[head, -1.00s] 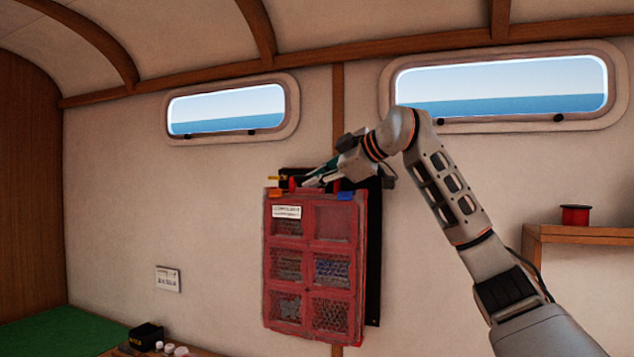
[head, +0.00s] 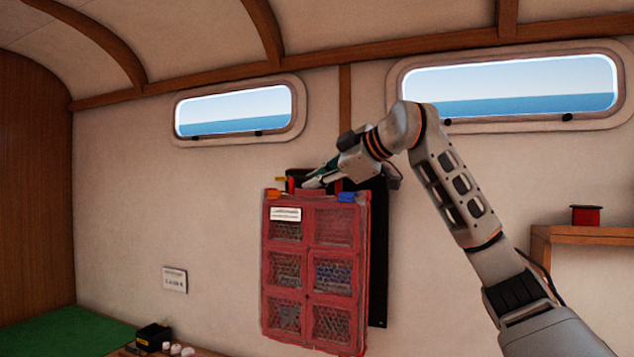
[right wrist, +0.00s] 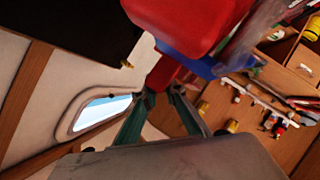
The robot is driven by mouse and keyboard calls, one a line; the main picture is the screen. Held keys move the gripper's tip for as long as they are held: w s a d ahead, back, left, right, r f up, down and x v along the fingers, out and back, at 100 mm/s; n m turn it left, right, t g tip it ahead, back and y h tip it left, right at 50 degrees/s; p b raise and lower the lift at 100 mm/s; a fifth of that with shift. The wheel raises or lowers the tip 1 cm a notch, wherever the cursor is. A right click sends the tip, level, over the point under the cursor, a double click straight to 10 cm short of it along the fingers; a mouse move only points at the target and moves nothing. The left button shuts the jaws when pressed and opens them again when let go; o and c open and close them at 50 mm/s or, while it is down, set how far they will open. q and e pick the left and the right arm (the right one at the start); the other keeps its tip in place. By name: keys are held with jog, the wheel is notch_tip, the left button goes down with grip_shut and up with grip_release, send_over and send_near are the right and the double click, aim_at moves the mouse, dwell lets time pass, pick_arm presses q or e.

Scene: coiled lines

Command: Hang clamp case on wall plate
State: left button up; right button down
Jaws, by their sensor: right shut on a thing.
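The clamp case (head: 309,227) is a flat red case with six mesh windows, a white label, and orange and blue latches at its top. It hangs upright from my right gripper (head: 314,185), which is shut on its red top grip. The black wall plate (head: 378,270) is behind the case, its right edge and part of its top showing. The case covers most of it, so I cannot tell whether they touch. In the right wrist view my green fingers (right wrist: 160,90) close on a red part below the case (right wrist: 185,20). My left gripper is out of view.
A wooden shelf (head: 580,235) with a red spool (head: 585,215) is at right. A small white card (head: 174,280) is on the wall at left. A black box (head: 153,337) and small white items stand at bottom left. Two windows are above.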

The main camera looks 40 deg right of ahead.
jog(key=shift+d+r, duration=0.2)
jog(key=shift+r, duration=0.05)
jog(key=shift+w+d, duration=0.15)
jog(key=shift+d, duration=0.15)
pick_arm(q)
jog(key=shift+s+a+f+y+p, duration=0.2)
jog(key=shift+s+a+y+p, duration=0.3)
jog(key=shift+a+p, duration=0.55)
pick_arm(e)
jog(key=w+d, duration=0.3)
jog(key=d, duration=0.2)
jog(key=shift+d+f, duration=0.25)
jog(key=shift+d, duration=0.1)
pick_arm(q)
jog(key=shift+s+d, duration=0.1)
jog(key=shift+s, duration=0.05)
pick_arm(e)
jog(key=shift+w, duration=0.15)
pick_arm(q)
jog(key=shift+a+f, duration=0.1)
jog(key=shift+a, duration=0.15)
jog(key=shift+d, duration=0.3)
pick_arm(e)
jog(key=shift+d, duration=0.15)
dwell(0.3)
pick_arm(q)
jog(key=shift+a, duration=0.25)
pick_arm(e)
jog(key=shift+w+d, duration=0.15)
jog(key=shift+d, duration=0.15)
